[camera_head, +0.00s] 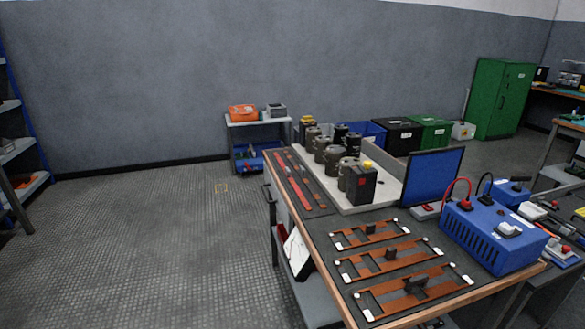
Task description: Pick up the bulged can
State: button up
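Several cylindrical cans stand upright in a cluster on a pale board (385,196) at the far part of the workbench (330,245). They are olive-grey to dark, and they partly hide one another. One grey-brown can (334,157) is near the middle of the cluster, and another can (346,170) is closer to me. They are too small here to tell which one is bulged. A black block (361,187) with a yellow top stands in front of the nearest can and hides part of it. My gripper is not in this view.
Copper bar frames (405,285) lie on the near bench. A blue power unit (495,236) with red and black leads and a blue panel (432,178) stand right of the board. Red-handled strips lie left of it. A small cart (259,128) is behind. Open floor (160,240) lies left.

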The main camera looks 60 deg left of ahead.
aim_at(334, 154)
jog(key=u, duration=1.8)
